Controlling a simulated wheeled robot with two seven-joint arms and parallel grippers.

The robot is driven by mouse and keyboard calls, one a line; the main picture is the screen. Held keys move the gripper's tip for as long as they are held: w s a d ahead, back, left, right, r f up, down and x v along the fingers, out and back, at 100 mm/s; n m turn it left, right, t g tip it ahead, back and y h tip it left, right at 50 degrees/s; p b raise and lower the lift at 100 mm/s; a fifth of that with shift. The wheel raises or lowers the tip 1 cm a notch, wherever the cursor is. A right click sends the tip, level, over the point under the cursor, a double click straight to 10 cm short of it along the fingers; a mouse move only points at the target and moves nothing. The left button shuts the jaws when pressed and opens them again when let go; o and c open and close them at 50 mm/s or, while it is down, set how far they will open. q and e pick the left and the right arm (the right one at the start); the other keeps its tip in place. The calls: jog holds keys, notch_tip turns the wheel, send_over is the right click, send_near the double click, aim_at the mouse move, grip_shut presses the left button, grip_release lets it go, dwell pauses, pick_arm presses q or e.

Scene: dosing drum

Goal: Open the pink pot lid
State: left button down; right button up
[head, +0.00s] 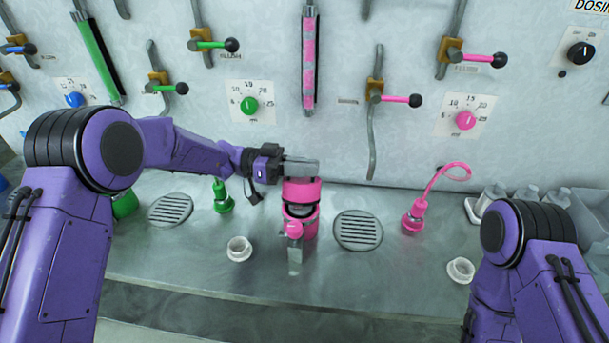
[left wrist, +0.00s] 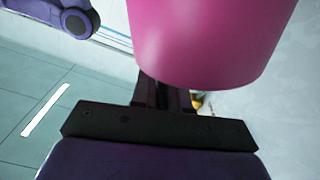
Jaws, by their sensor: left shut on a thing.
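The pink pot (head: 311,226) stands on the grey counter at the centre of the head view, with a pink knob (head: 293,230) on its front. Its pink lid (head: 302,190) is at the top, with a dark band below it; I cannot tell whether the lid is seated or lifted. My left gripper (head: 300,168) reaches in from the left and is shut on the lid. In the left wrist view, a large smooth pink surface (left wrist: 210,40) fills the top middle, beyond the gripper (left wrist: 165,95); the fingertips are mostly hidden. My right gripper is out of view.
Round drain grates (head: 358,230) (head: 171,210) lie either side of the pot. White rings (head: 239,249) (head: 461,270) sit in front. A green fitting (head: 223,200) is left, a pink fitting with a curled tube (head: 414,215) right. Levers and dials line the back wall.

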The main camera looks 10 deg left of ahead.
pick_arm(q)
jog(key=shift+w+r, duration=0.1)
jog(key=shift+w, duration=0.3)
jog(key=shift+w+r+n+b, duration=0.2)
jog(key=shift+w+n+b, duration=0.15)
jog(key=shift+w, duration=0.25)
jog(key=c, duration=1.4)
grip_release()
jog(key=shift+c, duration=0.2)
jog(key=shift+o, duration=1.1)
jog(key=shift+w, duration=0.15)
jog(key=shift+a+f, duration=0.1)
